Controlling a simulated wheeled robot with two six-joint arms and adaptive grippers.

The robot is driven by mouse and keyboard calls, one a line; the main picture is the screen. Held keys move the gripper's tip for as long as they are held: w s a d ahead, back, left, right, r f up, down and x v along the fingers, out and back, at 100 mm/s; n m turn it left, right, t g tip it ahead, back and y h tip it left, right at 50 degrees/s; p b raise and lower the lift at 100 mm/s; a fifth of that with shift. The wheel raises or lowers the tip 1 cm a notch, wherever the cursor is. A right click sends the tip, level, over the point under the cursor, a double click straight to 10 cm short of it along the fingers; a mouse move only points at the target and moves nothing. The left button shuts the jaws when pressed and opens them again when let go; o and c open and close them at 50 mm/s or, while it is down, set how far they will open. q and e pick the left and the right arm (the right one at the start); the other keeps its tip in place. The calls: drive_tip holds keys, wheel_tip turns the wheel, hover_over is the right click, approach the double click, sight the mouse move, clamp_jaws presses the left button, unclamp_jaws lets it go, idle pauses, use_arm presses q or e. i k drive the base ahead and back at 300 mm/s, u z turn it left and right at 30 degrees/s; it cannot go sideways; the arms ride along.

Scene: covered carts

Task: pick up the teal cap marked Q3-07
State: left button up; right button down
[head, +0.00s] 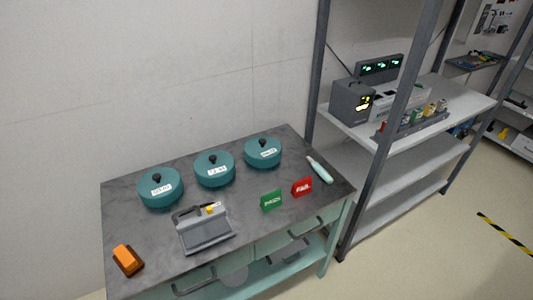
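Three round teal caps with black knobs and white labels stand in a row along the back of the dark grey cart top (270,215). They are the left cap (157,198), the middle cap (216,178) and the right cap (262,160). The labels are too small and blurred to read for certain, so I cannot tell which cap is marked Q3-07. All three caps sit upright and apart from each other. Neither of my grippers is in view.
A grey device (206,237), an orange-and-brown block (127,259), green (271,201) and red (302,187) signs and a pale teal-handled tool (320,171) lie on the cart top. A metal shelf (405,155) stands right; a wall is behind the cart.

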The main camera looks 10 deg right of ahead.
sight(160, 188)
drive_tip(key=u, duration=0.55)
drive_tip(key=k, duration=1.3)
drive_tip(key=z, duration=0.25)
drive_tip(key=i, duration=0.65)
drive_tip(key=z, duration=0.75)
drive_tip(key=i, duration=0.8)
drive_tip(key=u, duration=0.2)
